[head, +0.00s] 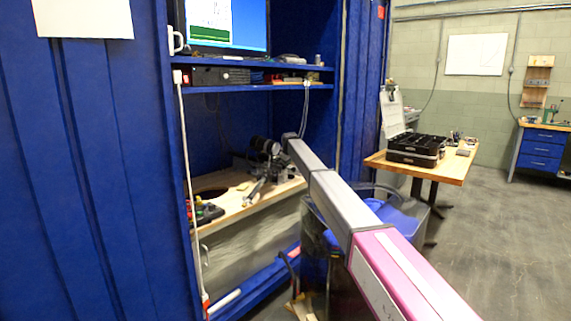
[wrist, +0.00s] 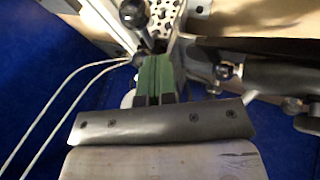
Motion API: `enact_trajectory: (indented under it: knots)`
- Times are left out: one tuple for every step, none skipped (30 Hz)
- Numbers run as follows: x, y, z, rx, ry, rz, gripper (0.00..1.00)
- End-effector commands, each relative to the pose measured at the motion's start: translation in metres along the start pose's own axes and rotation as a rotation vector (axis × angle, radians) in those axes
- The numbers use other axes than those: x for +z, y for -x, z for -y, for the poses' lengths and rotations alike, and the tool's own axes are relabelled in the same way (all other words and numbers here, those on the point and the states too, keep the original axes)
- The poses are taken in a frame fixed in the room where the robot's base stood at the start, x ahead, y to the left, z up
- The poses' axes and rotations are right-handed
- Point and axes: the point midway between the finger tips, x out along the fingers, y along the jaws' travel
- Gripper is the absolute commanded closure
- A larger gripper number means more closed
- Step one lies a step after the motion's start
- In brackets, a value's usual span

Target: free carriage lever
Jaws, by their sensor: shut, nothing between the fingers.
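My gripper (head: 262,150) shows small and dark at the end of my arm in the head view, inside the blue cabinet above the wooden bench. It is shut and empty. Which knob belongs to the carriage lever I cannot tell. Contact between my gripper and either lever cannot be made out.
The wooden bench (head: 233,212) has a dark round opening and coloured items at its left front. A shelf (head: 255,87) with equipment is above. White cables (wrist: 60,110) run at left in the wrist view. A table (head: 455,168) with a black case stands right.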

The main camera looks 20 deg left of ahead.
Motion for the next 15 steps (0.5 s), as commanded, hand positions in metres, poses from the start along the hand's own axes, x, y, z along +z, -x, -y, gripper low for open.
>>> enact_trajectory:
  knots:
    - [0.002,-0.001,-0.004,-0.012,0.026,-0.013,1.00]
    - [0.004,-0.001,-0.006,-0.022,0.046,-0.024,1.00]
    - [0.005,-0.002,-0.009,-0.035,0.074,-0.037,1.00]
    - [0.006,-0.002,-0.011,-0.045,0.096,-0.048,1.00]
    - [0.007,-0.003,-0.013,-0.056,0.118,-0.059,1.00]
    - [0.009,-0.004,-0.016,-0.070,0.148,-0.072,1.00]
    - [0.009,-0.004,-0.018,-0.079,0.168,-0.082,1.00]
    - [0.010,-0.005,-0.019,-0.089,0.188,-0.091,1.00]
    - [0.010,-0.005,-0.021,-0.101,0.213,-0.103,1.00]
    - [0.011,-0.006,-0.023,-0.109,0.231,-0.112,1.00]
    - [0.012,-0.006,-0.025,-0.117,0.249,-0.120,1.00]
    - [0.012,-0.007,-0.027,-0.127,0.270,-0.131,1.00]
    - [0.013,-0.008,-0.029,-0.134,0.287,-0.139,1.00]
    - [0.013,-0.008,-0.030,-0.140,0.298,-0.145,1.00]
    - [0.013,-0.009,-0.031,-0.138,0.296,-0.142,1.00]
